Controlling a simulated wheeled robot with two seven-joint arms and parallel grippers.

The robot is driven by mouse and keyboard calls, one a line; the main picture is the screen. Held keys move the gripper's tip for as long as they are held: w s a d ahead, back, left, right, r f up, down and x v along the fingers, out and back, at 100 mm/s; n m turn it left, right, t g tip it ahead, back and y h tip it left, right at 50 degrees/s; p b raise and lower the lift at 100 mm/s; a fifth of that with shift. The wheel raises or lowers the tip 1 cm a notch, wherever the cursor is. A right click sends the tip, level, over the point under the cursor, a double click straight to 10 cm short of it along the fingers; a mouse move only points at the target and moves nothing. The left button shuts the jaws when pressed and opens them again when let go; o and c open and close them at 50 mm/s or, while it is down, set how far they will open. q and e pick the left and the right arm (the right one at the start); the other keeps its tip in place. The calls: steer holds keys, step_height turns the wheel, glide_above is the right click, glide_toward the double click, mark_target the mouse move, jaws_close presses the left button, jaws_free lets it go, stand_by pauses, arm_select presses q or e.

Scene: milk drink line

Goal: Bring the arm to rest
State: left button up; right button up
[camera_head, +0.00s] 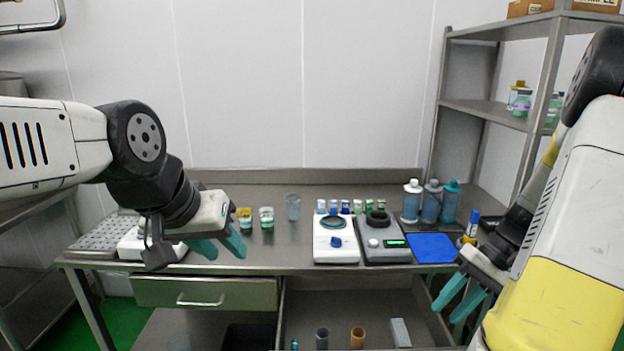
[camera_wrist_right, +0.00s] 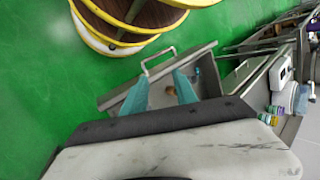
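My left gripper (camera_head: 220,247) is at the left in the head view, in front of the bench and above its front edge. Its two teal fingers are apart, with nothing between them. My right gripper (camera_head: 462,299) is at the lower right in the head view, in front of the bench's right end. The right wrist view shows its teal fingers (camera_wrist_right: 160,92) apart and empty, pointing down toward the open drawer and the green floor. Neither gripper touches anything that I can see.
The steel bench (camera_head: 275,255) carries two devices (camera_head: 335,252), several bottles (camera_head: 411,203), small cups (camera_head: 266,218) and a blue mat (camera_head: 432,248). An open drawer (camera_head: 372,300) below holds several items. A shelf rack (camera_head: 482,108) stands at the right.

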steer(key=s+a+r+n+t+h, duration=0.1)
steer(key=s+a+r+t+h, duration=0.1)
steer(key=a+r+t, duration=0.2)
steer(key=s+a+r+n+t+h, duration=0.1)
steer(key=s+a+r+t+h, duration=0.1)
steer(key=a+r, duration=0.9)
step_height(320, 180, up, 4)
steer(key=shift+s+r+t+h, duration=0.1)
steer(key=shift+s+t+h, duration=0.3)
steer(key=shift+s+t, duration=0.45)
arm_select(q)
steer(key=shift+o, duration=0.4)
arm_select(e)
steer(key=shift+w, duration=0.1)
